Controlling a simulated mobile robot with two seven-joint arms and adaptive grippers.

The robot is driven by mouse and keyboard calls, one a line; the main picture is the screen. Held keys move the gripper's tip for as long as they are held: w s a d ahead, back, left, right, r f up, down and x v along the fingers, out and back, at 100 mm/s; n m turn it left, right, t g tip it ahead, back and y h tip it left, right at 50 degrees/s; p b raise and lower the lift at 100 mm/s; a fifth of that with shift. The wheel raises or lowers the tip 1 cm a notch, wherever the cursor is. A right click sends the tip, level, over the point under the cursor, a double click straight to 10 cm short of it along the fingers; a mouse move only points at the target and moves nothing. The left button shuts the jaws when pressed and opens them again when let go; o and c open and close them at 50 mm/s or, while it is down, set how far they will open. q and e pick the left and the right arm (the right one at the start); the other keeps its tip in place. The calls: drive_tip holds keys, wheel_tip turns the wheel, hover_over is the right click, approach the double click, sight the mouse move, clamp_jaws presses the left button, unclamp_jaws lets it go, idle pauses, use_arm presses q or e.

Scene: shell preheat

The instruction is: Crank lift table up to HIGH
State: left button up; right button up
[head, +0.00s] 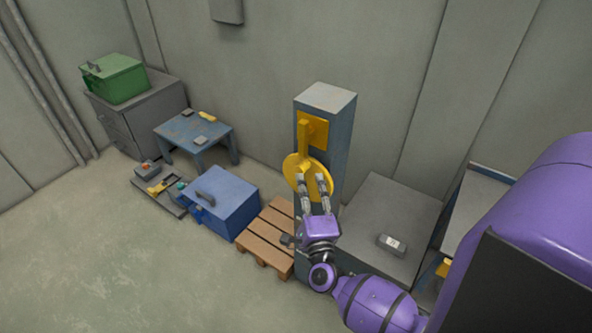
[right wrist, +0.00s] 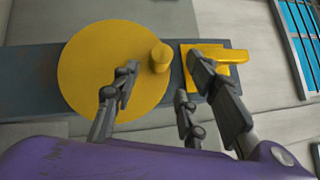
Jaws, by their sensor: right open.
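A yellow round crank wheel (head: 291,167) is mounted on the front of a grey-blue post (head: 338,135). In the right wrist view the crank wheel (right wrist: 100,65) has a short knob (right wrist: 161,57) near its rim. My right gripper (head: 312,182) is in front of the wheel, its jaws open. In the right wrist view its fingertips (right wrist: 162,70) appear on either side of the knob; I cannot tell whether they touch it. A yellow plate with a lever (head: 304,137) is above the wheel. A grey table top (head: 385,200), possibly the lift table, is right of the post. My left gripper is out of view.
A small grey block (head: 391,244) lies on the grey top. A wooden pallet (head: 268,234) and a blue box (head: 225,205) are left of the post. A blue table (head: 185,130) and a grey cabinet with a green box (head: 118,80) stand farther back. Floor at front left is clear.

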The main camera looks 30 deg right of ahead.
sight(304, 172)
drive_tip(key=x, duration=0.6)
drive_tip(key=shift+w+p, duration=0.1)
drive_tip(key=shift+p, duration=0.2)
drive_tip(key=shift+f, duration=0.1)
drive_tip(key=c, duration=1)
clamp_jaws()
drive_tip(key=shift+f, duration=0.1)
